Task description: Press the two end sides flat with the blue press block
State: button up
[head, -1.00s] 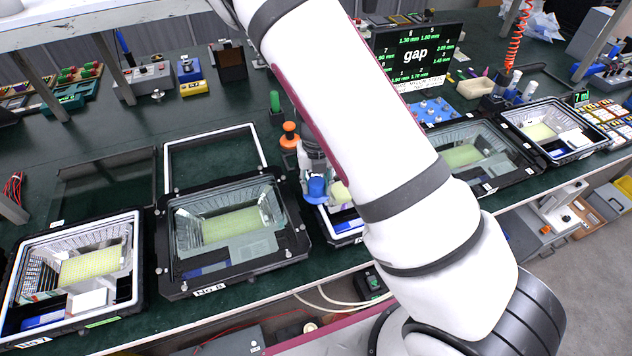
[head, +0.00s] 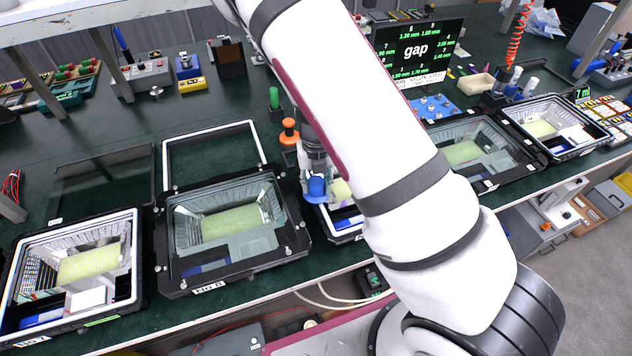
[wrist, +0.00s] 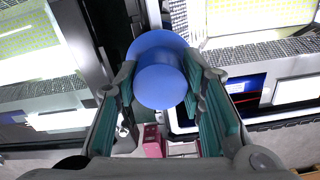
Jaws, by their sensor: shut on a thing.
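My gripper (wrist: 163,92) is shut on the blue press block (wrist: 160,75), a round blue piece with a wider flange, gripped between teal finger pads. The block also shows in the head view (head: 316,187), at the left edge of a housing with a white gasket rim (head: 352,233). My arm hides most of that housing. In the wrist view its white rim (wrist: 181,115) lies beside and beneath the block. I cannot tell whether the block touches the rim. A screen (head: 418,52) reads "gap" with several green millimetre values.
A glass-covered black housing (head: 178,270) stands just left, and an open housing (head: 137,270) farther left. More housings (head: 500,180) stand to the right. An orange-topped piece (head: 289,126) and a green one (head: 274,98) stand behind the gripper. A white frame (head: 166,165) lies behind.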

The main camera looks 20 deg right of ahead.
jog(key=shift+r+p, duration=0.9)
jog(key=shift+r, duration=1.6)
jog(key=shift+r+p, duration=0.85)
jog(key=shift+r, duration=1.65)
